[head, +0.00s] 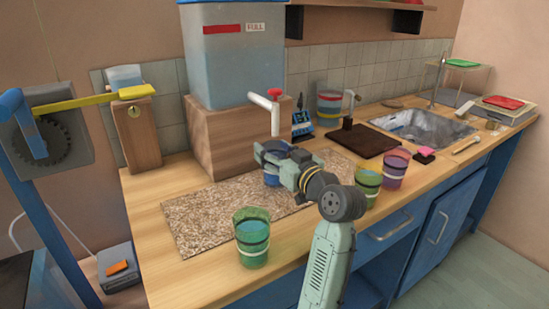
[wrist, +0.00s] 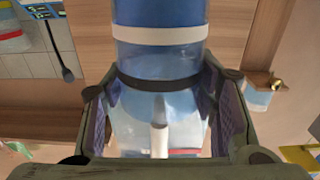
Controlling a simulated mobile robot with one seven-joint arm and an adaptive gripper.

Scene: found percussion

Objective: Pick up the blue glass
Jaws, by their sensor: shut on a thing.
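The blue glass (wrist: 160,58) has a white band and a dark band and fills the middle of the wrist view. My gripper (wrist: 163,88) is shut on it, with one finger on each side. In the head view, the glass (head: 271,179) shows only in part behind and below my gripper (head: 272,153). It is near the white tap with the red end (head: 275,116), over or on the speckled mat (head: 195,218). Whether its base touches the mat is hidden.
A green glass (head: 252,238) stands at the front of the counter. A yellow-green glass (head: 367,187) and a purple glass (head: 395,168) stand right of my arm. A wooden block (head: 225,135) bears a large blue tank (head: 236,60). A sink (head: 422,128) lies at right.

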